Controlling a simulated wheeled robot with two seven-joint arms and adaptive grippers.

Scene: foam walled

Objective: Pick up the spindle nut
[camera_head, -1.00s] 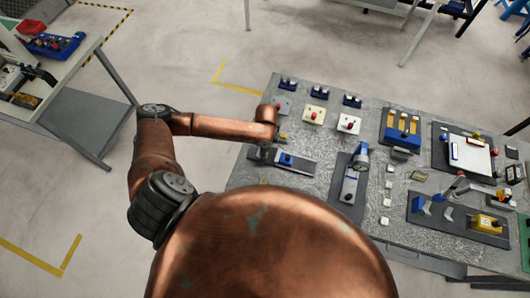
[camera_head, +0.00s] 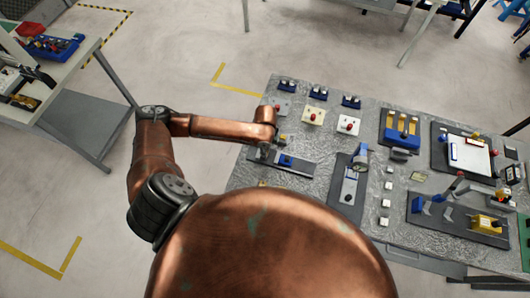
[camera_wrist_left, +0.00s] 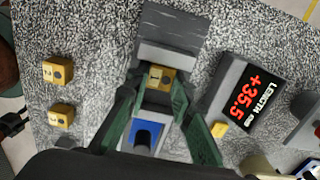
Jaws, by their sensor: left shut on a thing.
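My left gripper (camera_wrist_left: 160,92) points down at the table, its green fingers closed on either side of a small yellow block marked 1 (camera_wrist_left: 156,76). The block lies against a grey block (camera_wrist_left: 168,32), and a blue part (camera_wrist_left: 146,134) sits nearer the wrist. I cannot tell which part is the spindle nut. In the head view my left gripper (camera_head: 268,142) is at the table's left end, beside a grey fixture with a blue block (camera_head: 286,161). The fingertips are largely hidden there. My right gripper is out of view.
Yellow blocks marked 2 (camera_wrist_left: 57,71) and 3 (camera_wrist_left: 60,116) lie left of the gripper in the wrist view. A length display (camera_wrist_left: 252,98) reading +35.5 stands to its right. Other fixtures crowd the table (camera_head: 377,222) to the right.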

